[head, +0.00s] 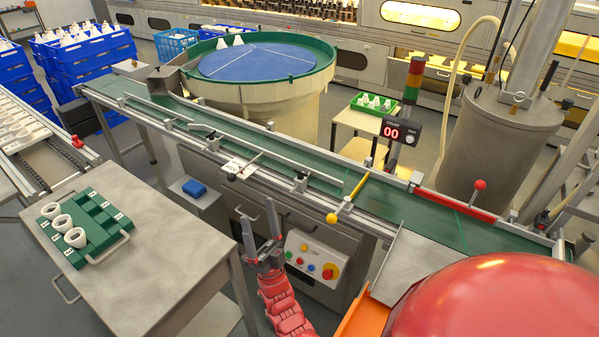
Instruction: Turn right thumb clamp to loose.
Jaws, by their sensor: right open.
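The conveyor (408,214) with a green belt runs from upper left to lower right. Small grey clamps sit along its near rail: one (213,141) left of a white bracket (238,168) and one (300,183) right of it. I take the latter as the right thumb clamp; its knob is too small to read as tight or loose. My right gripper (258,220), on a red arm from below, points up in front of the conveyor's near side. Its two fingers are apart and empty. It appears lower left of that clamp, not touching it. My left gripper is out of view.
A yellow bar with a ball knob (331,218) crosses the belt farther right. A control box (312,262) with buttons hangs below the rail. A steel table (140,250) with a green tray (105,222) stands left. A round feeder (262,95) stands behind.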

